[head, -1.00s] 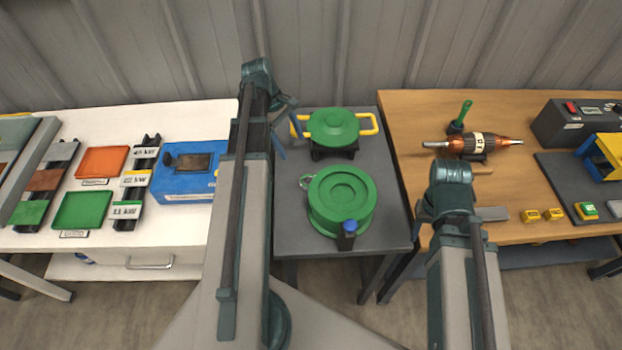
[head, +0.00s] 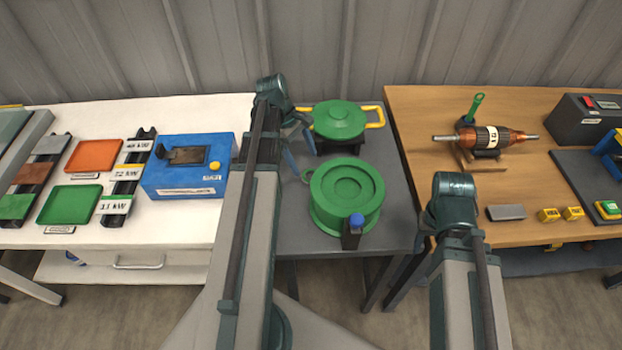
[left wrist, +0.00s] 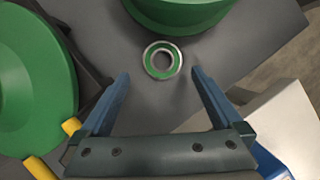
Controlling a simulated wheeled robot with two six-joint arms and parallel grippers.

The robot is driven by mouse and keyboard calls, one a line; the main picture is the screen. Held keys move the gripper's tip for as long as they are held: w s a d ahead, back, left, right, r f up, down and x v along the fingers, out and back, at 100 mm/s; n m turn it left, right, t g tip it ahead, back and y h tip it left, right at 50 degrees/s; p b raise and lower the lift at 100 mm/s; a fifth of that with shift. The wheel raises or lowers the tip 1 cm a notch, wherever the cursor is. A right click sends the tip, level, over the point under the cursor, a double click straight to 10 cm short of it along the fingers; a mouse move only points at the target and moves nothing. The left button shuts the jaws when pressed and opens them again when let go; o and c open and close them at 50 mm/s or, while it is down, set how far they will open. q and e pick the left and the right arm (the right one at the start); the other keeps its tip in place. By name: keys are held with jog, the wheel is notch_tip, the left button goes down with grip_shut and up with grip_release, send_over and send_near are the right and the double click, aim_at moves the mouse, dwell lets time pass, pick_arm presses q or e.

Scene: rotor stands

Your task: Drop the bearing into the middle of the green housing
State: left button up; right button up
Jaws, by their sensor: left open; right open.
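The green housing (head: 372,215) is a round drum with a stepped round recess in its top, on the grey middle table. The bearing (left wrist: 150,68) is a small metal ring with a green seal, lying flat on the table beside a green round body at the top of the left wrist view. In the head view the bearing (head: 304,173) is partly hidden at the housing's left edge. My left gripper (left wrist: 160,75) is open and empty, its blue fingers on either side of the bearing in the picture; contact is not visible. My right gripper's jaws are hidden behind its arm.
A green cover (head: 338,118) with yellow handles sits on a dark stand behind the housing. A blue-topped black post (head: 354,232) stands at the housing's front. The left table holds a blue box (head: 185,178); the right table holds a copper rotor (head: 488,137).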

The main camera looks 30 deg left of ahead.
aim_at(308, 177)
pick_arm(q)
jog(key=b+x, duration=0.4)
jog(key=shift+s+d+f, duration=0.2)
jog(key=shift+d+f, duration=0.05)
jog(key=shift+f, duration=0.1)
jog(key=shift+r, duration=0.1)
grip_shut()
jog(key=shift+r+p, duration=0.2)
jog(key=shift+p, duration=0.15)
notch_tip(308, 177, up, 16)
jog(key=p, duration=1.6)
